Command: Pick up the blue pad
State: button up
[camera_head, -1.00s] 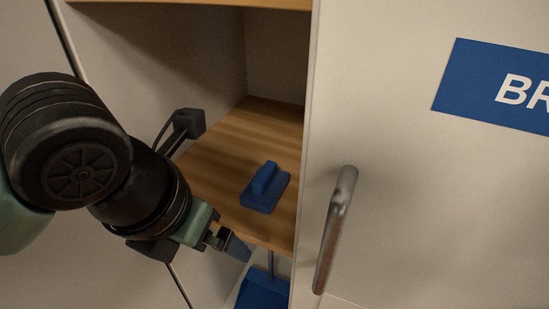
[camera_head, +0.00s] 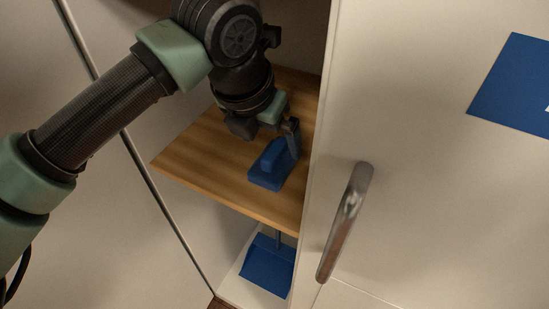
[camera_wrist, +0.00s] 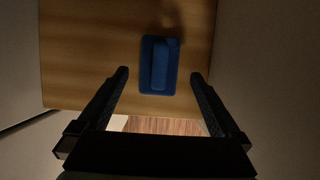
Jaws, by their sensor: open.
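The blue pad (camera_head: 268,172), a flat block with a raised grip on top, lies on the wooden shelf (camera_head: 205,165) inside the open cupboard. It also shows in the wrist view (camera_wrist: 159,66), near the picture's middle. My gripper (camera_head: 289,145) is over the shelf at the pad's far right side in the head view. In the wrist view my gripper (camera_wrist: 159,78) is open, with one finger on each side of the pad and a gap to both. No contact shows. My arm hides the back of the shelf.
A cupboard door or panel with a metal handle (camera_head: 345,220) stands close on the right and bears a blue sign (camera_head: 515,85). A blue dustpan-like thing (camera_head: 267,267) is below the shelf. Bare shelf lies left of the pad.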

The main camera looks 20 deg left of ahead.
aim_at(275, 147)
jog(key=shift+x, duration=2.6)
jog(key=shift+r, duration=0.1)
jog(key=c, duration=1.2)
jog(key=shift+r, duration=0.15)
jog(key=shift+r, duration=0.6)
jog(key=shift+v, duration=1.05)
jog(key=s+a, duration=0.1)
jog(key=s, duration=0.4)
jog(key=s+a+b, duration=0.1)
jog(key=s, duration=0.5)
jog(key=s+a+b, duration=0.1)
jog(key=s, duration=0.5)
jog(key=shift+a, duration=0.1)
jog(key=shift+w, duration=0.1)
